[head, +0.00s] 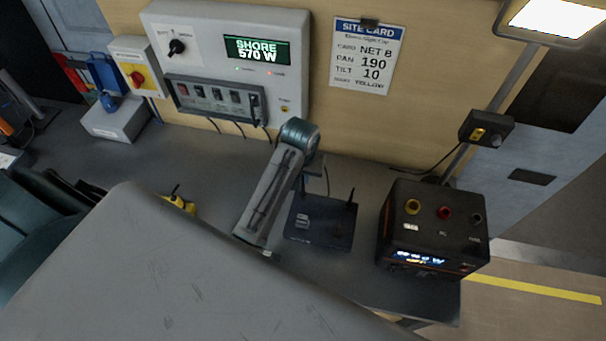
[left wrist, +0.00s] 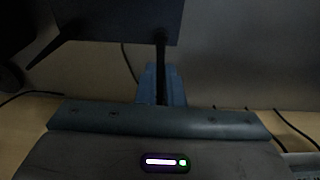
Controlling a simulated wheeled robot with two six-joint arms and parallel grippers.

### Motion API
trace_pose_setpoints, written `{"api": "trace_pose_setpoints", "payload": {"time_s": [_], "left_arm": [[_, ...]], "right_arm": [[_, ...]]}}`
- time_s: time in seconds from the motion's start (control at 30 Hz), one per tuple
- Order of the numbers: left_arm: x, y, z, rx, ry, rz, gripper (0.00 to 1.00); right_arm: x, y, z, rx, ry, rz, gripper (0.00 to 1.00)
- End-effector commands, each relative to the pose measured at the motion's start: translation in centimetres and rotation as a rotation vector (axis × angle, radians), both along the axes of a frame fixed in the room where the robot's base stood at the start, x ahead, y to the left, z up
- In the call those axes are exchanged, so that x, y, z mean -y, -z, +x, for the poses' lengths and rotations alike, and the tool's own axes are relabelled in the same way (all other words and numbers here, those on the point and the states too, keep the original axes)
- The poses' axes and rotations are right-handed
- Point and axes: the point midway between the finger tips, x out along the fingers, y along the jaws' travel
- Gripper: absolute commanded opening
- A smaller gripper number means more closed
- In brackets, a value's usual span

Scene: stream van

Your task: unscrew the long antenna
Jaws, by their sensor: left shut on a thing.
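The dark router (head: 318,224) lies on the grey counter, and part of it shows at the top of the left wrist view (left wrist: 118,20). One black antenna (left wrist: 161,62) runs from the router's edge down between my left gripper's blue fingers (left wrist: 162,86). The gripper is shut on this antenna. A second antenna (left wrist: 46,52) stands out on the left of that view, free of the gripper; it also shows at the router's right side in the head view (head: 352,188). In the head view my own arm mostly hides the left gripper. My right gripper is not in view.
A black power unit (head: 433,232) with coloured sockets stands right of the router. A grey wall panel (head: 225,60) with switches and cables is behind. A yellow object (head: 180,204) lies on the counter at left. My large grey arm link covers the foreground.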

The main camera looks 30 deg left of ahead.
Motion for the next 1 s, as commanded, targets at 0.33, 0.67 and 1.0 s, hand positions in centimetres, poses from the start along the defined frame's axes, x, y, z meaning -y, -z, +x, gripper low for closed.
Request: {"api": "trace_pose_setpoints", "payload": {"time_s": [0.33,0.67,1.0], "left_arm": [[0.02,-0.03,0.02,0.0,-0.167,-0.001,0.0],[0.0,-0.05,0.04,0.0,-0.345,-0.001,0.0],[-0.03,-0.04,-0.01,0.0,-0.517,0.0,0.0]], "right_arm": [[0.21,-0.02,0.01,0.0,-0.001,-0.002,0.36],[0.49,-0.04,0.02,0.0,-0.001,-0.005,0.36],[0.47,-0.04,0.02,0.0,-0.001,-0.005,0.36]]}}
